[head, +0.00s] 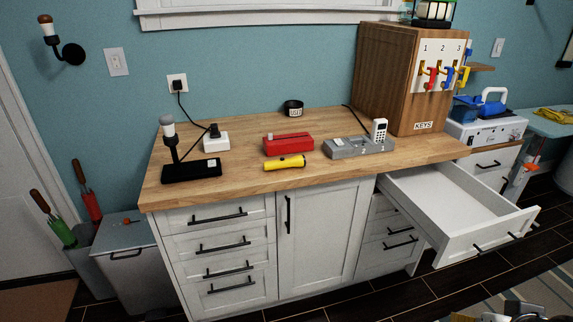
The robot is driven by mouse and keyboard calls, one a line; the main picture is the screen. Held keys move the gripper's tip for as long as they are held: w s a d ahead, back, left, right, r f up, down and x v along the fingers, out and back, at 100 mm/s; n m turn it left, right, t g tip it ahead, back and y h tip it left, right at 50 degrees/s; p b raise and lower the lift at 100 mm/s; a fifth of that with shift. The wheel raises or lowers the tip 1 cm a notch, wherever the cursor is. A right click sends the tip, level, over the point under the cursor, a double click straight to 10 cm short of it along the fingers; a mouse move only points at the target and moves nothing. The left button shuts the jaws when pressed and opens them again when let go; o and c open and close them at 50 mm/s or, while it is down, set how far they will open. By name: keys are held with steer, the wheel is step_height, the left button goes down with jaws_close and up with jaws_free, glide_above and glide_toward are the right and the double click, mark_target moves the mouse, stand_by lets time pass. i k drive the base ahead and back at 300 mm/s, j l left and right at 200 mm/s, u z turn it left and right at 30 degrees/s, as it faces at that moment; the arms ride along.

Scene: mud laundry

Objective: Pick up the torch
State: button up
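The torch is a yellow flashlight (285,162) lying on its side on the wooden countertop (240,182), near the front edge. The fingers of my gripper do not show. Only a sliver of dark and metallic parts shows at the bottom right edge, too cut off to tell what it is.
A black-based lamp (191,170) stands left of the torch, and a grey holder (357,147) with a white handset stands right. An open, empty-looking drawer (455,206) juts out at the right. A wooden key cabinet (385,75) stands behind. Bins flank the counter's left side.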

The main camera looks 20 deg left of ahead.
mark_target(298, 161)
steer(key=i+j+z, duration=0.15)
steer(key=j, duration=0.55)
steer(key=j+z, duration=0.2)
steer(key=j, duration=0.55)
steer(key=j+z, duration=0.15)
steer(key=j, duration=0.55)
steer(key=j+z, duration=0.2)
steer(key=j, duration=0.55)
steer(key=j+z, duration=0.15)
steer(key=j, duration=0.6)
steer(key=k+j+z, duration=0.2)
steer(key=j, duration=0.5)
